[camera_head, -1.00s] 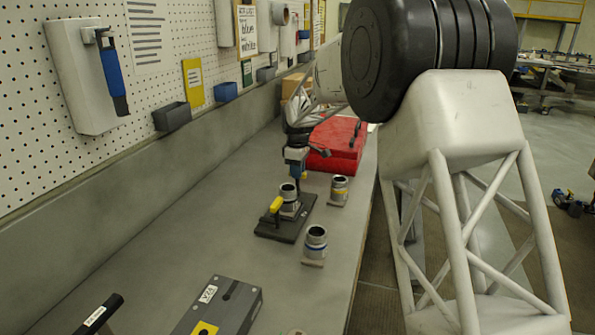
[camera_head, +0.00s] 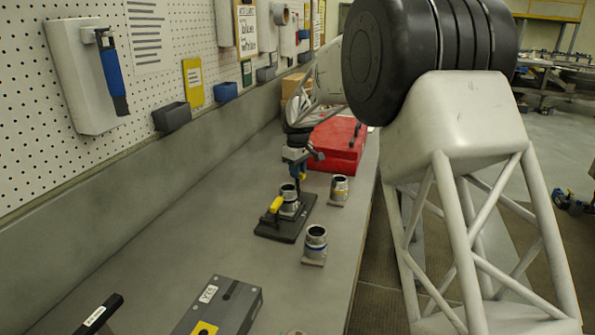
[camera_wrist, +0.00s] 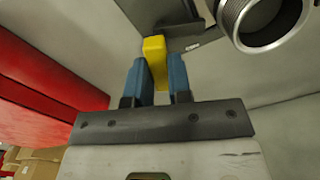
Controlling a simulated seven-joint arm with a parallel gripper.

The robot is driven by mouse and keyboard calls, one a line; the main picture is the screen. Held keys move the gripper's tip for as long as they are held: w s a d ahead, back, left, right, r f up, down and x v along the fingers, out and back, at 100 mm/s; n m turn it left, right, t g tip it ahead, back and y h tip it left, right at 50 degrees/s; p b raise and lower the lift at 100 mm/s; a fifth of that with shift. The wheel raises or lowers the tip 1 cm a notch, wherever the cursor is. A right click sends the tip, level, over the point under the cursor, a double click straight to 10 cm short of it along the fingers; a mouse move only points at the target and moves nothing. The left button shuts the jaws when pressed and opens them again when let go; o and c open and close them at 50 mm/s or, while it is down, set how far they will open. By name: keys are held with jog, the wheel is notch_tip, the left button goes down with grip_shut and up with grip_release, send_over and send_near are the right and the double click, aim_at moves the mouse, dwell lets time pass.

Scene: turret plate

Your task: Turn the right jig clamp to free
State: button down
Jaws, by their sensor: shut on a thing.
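The jig is a dark plate (camera_head: 268,230) on the bench with a grey threaded ring part (camera_head: 289,205) on it. A yellow clamp handle (camera_head: 275,206) stands on its near left side. My gripper (camera_head: 300,176) is low over the far side of the jig. In the wrist view, another yellow clamp handle (camera_wrist: 156,62) sits between the blue fingers of my gripper (camera_wrist: 161,78), which is shut on it. The ring part (camera_wrist: 265,20) is close by at upper right. In the head view my gripper hides this clamp.
Two more ring fittings stand right of the jig, one near (camera_head: 315,243) and one farther (camera_head: 339,190). A red case (camera_head: 338,145) lies behind my gripper. A grey block (camera_head: 222,305) is in the foreground. The bench left of the jig is clear.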

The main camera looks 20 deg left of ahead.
jog(key=m, duration=0.7)
jog(key=shift+r, duration=0.1)
jog(key=m, duration=0.7)
dwell(0.4)
jog(key=c, duration=1)
grip_release()
jog(key=shift+c, duration=0.2)
jog(key=shift+r, duration=3.85)
